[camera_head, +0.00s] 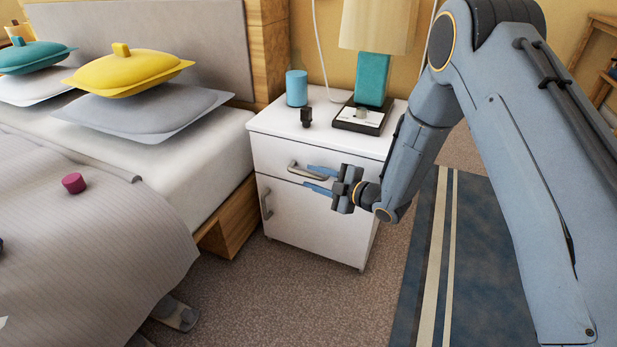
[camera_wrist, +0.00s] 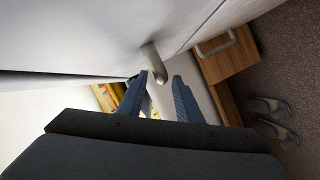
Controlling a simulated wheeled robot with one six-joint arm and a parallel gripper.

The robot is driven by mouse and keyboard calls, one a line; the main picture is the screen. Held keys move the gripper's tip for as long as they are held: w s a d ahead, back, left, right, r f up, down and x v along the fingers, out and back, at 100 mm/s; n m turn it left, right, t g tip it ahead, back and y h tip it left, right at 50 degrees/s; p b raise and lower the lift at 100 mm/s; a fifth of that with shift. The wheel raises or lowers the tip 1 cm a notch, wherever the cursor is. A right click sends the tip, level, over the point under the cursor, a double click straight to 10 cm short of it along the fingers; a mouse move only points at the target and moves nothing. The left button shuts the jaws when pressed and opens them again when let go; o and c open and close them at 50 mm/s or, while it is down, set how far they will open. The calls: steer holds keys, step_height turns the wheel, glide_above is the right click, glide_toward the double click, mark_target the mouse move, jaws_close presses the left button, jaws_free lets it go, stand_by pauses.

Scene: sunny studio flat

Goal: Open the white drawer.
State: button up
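The white drawer (camera_head: 275,158) is the top front of a white bedside cabinet and looks shut. Its metal bar handle (camera_head: 305,170) runs across the front; it also shows in the wrist view (camera_wrist: 153,60). My gripper (camera_head: 307,176) is at the handle's right part, with its blue fingers pointing left toward the front. In the wrist view my gripper (camera_wrist: 160,76) is open, with the handle's end showing at the gap between the fingertips. I cannot tell whether a finger touches it.
A cabinet door with its own handle (camera_head: 267,203) is below the drawer. On the cabinet top (camera_head: 333,113) are a teal cup (camera_head: 297,88), a small dark object (camera_head: 306,117) and a lamp (camera_head: 372,80). The bed (camera_head: 190,160) stands left. Slippers (camera_wrist: 275,118) lie on the carpet.

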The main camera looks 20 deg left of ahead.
steer(key=shift+x, duration=1.55)
steer(key=shift+c, duration=0.3)
jaws_close()
